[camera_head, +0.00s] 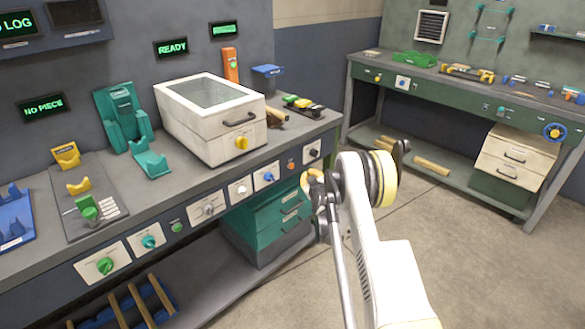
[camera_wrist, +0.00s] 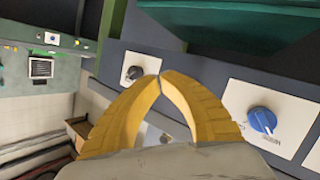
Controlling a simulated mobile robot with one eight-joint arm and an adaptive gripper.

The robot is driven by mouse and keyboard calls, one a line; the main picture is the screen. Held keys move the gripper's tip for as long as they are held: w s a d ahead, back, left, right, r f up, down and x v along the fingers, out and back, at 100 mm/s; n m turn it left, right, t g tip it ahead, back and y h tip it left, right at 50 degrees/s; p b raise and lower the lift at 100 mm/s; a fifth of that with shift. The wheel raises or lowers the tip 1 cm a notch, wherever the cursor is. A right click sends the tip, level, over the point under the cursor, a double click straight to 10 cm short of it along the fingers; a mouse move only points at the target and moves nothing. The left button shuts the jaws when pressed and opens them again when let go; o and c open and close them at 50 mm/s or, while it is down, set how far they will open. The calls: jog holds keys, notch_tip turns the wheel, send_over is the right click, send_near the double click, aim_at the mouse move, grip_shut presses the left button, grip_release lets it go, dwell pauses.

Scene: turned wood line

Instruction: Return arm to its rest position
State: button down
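My arm rises from the lower right of the head view, in front of the aisle between the two benches. My gripper (camera_head: 312,186) is at its left end, close to the front of the near bench (camera_head: 190,190) and mostly hidden by my own arm parts. In the wrist view the two yellow fingers of my gripper (camera_wrist: 161,76) meet at their tips, with nothing between them. Beyond the tips, the bench's front panel shows a black knob (camera_wrist: 132,74) and a blue knob (camera_wrist: 262,120).
The near bench holds a white lidded box (camera_head: 212,115), a teal stand (camera_head: 122,117) and a grey fixture plate (camera_head: 92,200). A teal drawer cabinet (camera_head: 268,222) stands under it. A green bench (camera_head: 450,90) lies at the back right. Open floor (camera_head: 480,270) lies to the right.

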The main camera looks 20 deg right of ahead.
dwell(0.4)
jog(key=s+a+r+g+y, duration=0.1)
jog(key=s+a+r, duration=0.2)
jog(key=a+r, duration=0.45)
jog(key=s+a+r+g+y, duration=0.1)
jog(key=s+a+r, duration=0.25)
jog(key=r, duration=0.75)
jog(key=s+a+r+g+y, duration=0.1)
jog(key=s+a+r, duration=0.35)
jog(key=s, duration=0.25)
jog(key=s+a+r+g+y, duration=0.1)
jog(key=s+a+r, duration=0.35)
jog(key=s, duration=0.35)
jog(key=s+a+f+g, duration=0.1)
jog(key=s+a, duration=0.1)
jog(key=s, duration=0.7)
jog(key=s+a+f+m+g, duration=0.1)
jog(key=s+a+f, duration=0.1)
jog(key=s, duration=0.7)
jog(key=s+a+f+m+g, duration=0.1)
jog(key=s+a+f, duration=0.1)
jog(key=s, duration=0.7)
jog(key=shift+s+a+g, duration=0.3)
jog(key=shift+a, duration=0.05)
